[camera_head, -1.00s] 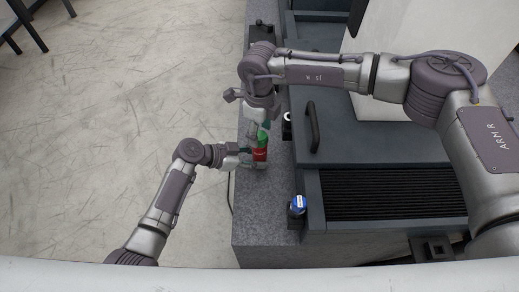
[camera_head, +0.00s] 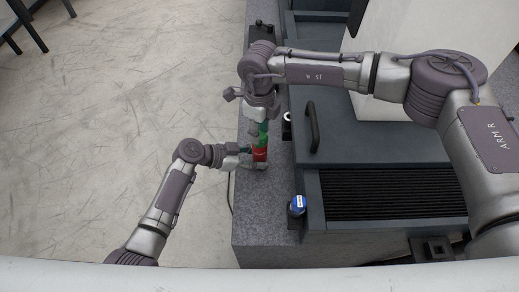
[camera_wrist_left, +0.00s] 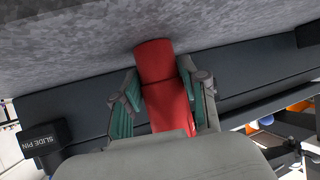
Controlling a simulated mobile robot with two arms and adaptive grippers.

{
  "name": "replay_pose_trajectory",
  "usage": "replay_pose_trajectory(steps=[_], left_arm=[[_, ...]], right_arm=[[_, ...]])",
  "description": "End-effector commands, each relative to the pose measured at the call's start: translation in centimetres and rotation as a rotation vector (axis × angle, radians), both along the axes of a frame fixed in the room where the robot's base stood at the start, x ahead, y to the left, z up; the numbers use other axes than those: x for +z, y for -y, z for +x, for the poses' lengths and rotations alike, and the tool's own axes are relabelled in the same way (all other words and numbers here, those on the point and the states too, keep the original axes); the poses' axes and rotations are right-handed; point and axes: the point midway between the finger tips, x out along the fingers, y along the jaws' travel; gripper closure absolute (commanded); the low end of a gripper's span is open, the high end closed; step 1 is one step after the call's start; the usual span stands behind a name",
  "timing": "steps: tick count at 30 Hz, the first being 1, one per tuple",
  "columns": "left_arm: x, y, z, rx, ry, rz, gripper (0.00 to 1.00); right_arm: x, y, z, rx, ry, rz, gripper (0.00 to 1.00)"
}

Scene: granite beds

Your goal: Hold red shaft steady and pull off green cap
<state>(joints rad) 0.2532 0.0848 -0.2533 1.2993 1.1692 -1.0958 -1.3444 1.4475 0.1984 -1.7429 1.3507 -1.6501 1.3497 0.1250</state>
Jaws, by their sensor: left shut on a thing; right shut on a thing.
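The red shaft (camera_head: 260,155) stands at the left edge of the grey granite bed in the head view. My left gripper (camera_head: 251,158) is shut on it from the left. In the left wrist view the shaft (camera_wrist_left: 168,100) lies between the two teal finger pads of my left gripper (camera_wrist_left: 160,93). The green cap (camera_head: 263,139) is at the shaft's upper end in the head view. My right gripper (camera_head: 262,124) is shut on the cap and partly hides it. I cannot tell whether cap and shaft still touch. The cap does not show in the wrist view.
The granite bed (camera_head: 262,230) is clear below the shaft. A blue-topped item (camera_head: 297,205) stands to its lower right. A dark handle (camera_head: 312,127) and a white round item (camera_head: 287,117) are to the right. A block marked SLIDE PIN (camera_wrist_left: 42,143) shows in the wrist view.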

Motion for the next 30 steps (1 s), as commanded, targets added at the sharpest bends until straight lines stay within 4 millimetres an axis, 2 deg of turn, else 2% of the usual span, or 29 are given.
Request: replay_pose_trajectory(steps=[1, 4, 30], left_arm=[[0.0, 0.1, -0.1, -0.004, -0.001, -0.002, 0.99], [0.0, 0.1, -0.1, -0.004, -0.001, -0.002, 0.99], [0.0, 0.0, 0.0, -0.001, 0.0, 0.0, 0.99]], right_arm=[[-0.6, 0.2, -0.3, 0.0, -0.009, -0.008, 1.0], [-0.5, 0.2, -0.3, 0.0, -0.009, -0.008, 1.0], [1.1, 0.1, -0.1, 0.0, -0.004, -0.003, 1.0]])
